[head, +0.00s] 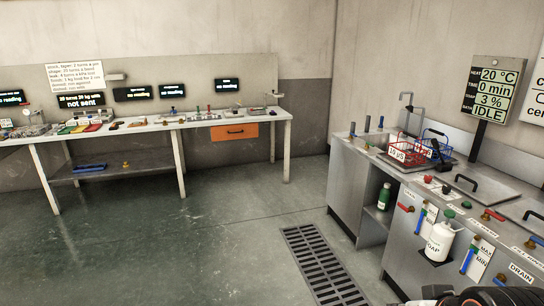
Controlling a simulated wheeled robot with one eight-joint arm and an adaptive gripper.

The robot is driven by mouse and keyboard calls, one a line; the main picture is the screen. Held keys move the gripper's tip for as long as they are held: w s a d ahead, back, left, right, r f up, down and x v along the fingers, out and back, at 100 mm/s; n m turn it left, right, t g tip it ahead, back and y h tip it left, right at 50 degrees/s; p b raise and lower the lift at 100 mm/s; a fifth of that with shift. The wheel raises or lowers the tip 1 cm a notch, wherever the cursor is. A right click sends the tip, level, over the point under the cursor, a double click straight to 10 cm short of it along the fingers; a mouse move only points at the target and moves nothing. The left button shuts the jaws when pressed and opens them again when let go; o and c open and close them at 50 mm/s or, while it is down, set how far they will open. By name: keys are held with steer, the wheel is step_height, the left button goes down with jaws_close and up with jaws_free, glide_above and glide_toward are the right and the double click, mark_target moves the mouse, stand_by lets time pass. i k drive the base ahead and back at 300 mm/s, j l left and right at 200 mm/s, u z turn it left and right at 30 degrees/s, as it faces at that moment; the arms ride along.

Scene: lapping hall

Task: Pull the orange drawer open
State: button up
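The orange drawer (235,131) is under the top of the long white bench at the back wall, near the bench's right end. Its front faces me, with a dark handle (235,132) across it. The front looks level with the bench edge, so the drawer appears shut. My gripper is not in view. Dark parts at the bottom right corner look like my own arm, far from the drawer.
The white bench (283,115) carries several small tools. Open grey floor lies before it, with a drain grate (320,268). At right stands a steel wash counter (345,180) holding a red basket (402,150) and a white soap jug (440,240).

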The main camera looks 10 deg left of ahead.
mark_target(219, 133)
steer(key=i+j+u, duration=0.1)
steer(key=i+u, duration=0.4)
steer(key=i, duration=1.65)
steer(key=i+z, duration=0.1)
steer(key=i, duration=0.4)
steer(key=i+j+z, duration=0.1)
steer(key=i, duration=0.45)
steer(key=i+j+z, duration=0.1)
steer(key=i, duration=0.4)
steer(key=i+j+z, duration=0.15)
steer(key=i, duration=0.35)
steer(key=i+j+z, duration=0.3)
steer(key=i, duration=0.2)
